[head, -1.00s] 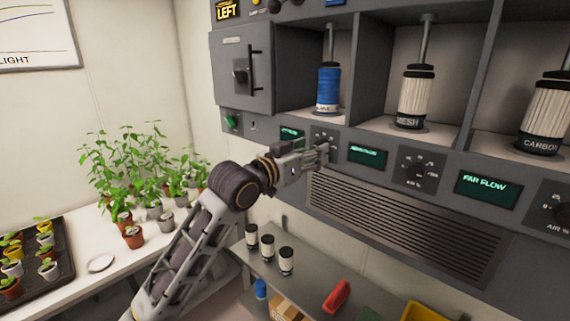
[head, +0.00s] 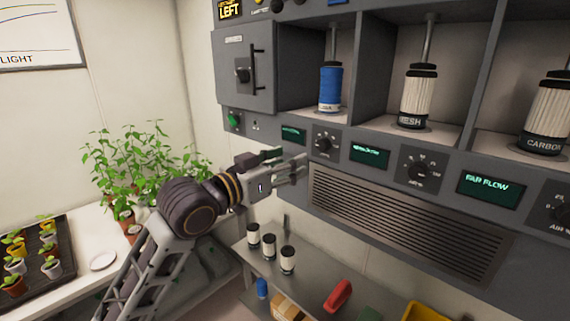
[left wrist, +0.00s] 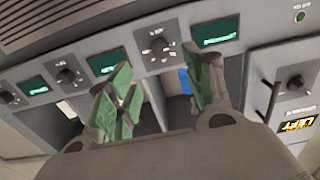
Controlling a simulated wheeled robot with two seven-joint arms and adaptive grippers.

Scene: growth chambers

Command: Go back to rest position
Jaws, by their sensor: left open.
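My left gripper (head: 284,163) is in front of the grey machine's control panel, just below and left of the dials. Its fingers are apart and nothing is between them. In the left wrist view its green-padded fingers (left wrist: 165,95) are spread before the panel with its dials and green displays. My left arm comes in from the lower left, over the plant bench. My right gripper is not in view.
The grey machine (head: 252,120) has open bays holding a blue filter (head: 330,88) and white filters (head: 418,98). Below, a shelf (head: 312,290) holds small jars (head: 269,247) and a red object (head: 338,295). Potted plants (head: 140,165) and a seedling tray (head: 66,250) stand at left.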

